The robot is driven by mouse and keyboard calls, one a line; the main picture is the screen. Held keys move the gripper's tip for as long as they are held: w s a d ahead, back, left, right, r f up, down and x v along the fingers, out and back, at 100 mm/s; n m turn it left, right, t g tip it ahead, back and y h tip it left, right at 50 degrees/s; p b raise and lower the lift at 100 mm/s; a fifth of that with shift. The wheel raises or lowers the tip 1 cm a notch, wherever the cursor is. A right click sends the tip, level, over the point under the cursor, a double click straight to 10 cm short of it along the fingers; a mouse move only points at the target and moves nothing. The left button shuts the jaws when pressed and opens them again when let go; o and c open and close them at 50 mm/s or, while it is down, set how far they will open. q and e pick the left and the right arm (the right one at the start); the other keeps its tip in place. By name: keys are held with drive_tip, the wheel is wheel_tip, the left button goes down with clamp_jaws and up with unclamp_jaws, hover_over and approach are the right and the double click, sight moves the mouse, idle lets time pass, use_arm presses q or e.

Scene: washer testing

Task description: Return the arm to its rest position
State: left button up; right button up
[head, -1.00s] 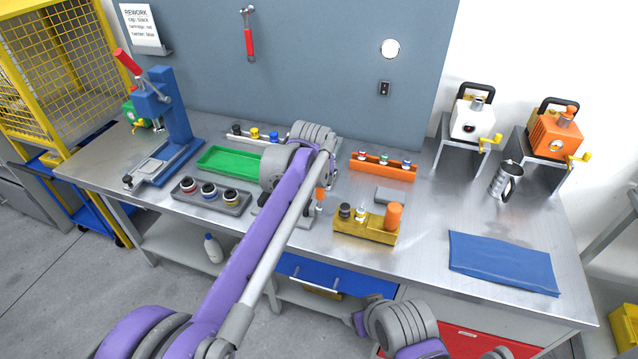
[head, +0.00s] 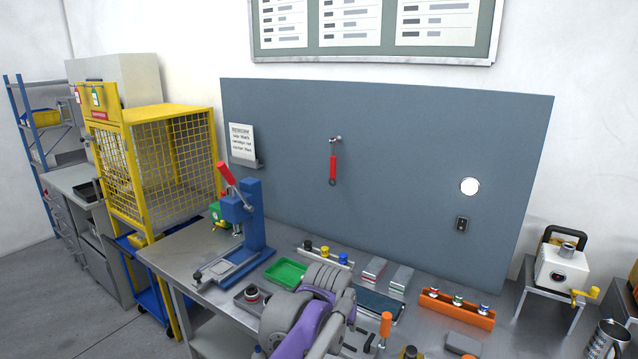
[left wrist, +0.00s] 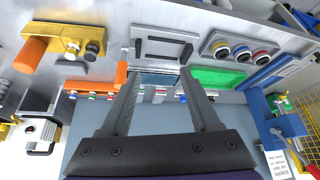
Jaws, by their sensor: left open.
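My left arm (head: 310,318), purple and grey, rises from the bottom edge of the head view in front of the workbench. Its bulky grey joints cover part of the bench top, and its fingertips cannot be made out there. In the left wrist view my left gripper (left wrist: 163,78) is open. Its two dark fingers stand apart with nothing held between them. Beyond the fingertips lie a grey frame-shaped fixture (left wrist: 162,32) and a blue-grey flat panel (left wrist: 157,78). My right gripper is not in view.
A grey back panel (head: 390,165) rises behind. A yellow cage (head: 165,160) stands left of the bench.

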use_arm(q)
drive_tip(key=s+a+f+n, duration=0.2)
drive_tip(key=s+a+f, duration=0.1)
drive_tip(key=s+a, duration=1.2)
drive_tip(key=s+a+f, duration=0.4)
drive_tip(key=s, duration=0.2)
drive_tip(key=s+a+f+n+y, duration=0.1)
drive_tip(key=s+a+f, duration=0.3)
drive_tip(key=s, duration=0.2)
drive_tip(key=shift+s+f+y, duration=0.3)
drive_tip(key=shift+s+f, duration=0.05)
drive_tip(key=shift+s, duration=0.05)
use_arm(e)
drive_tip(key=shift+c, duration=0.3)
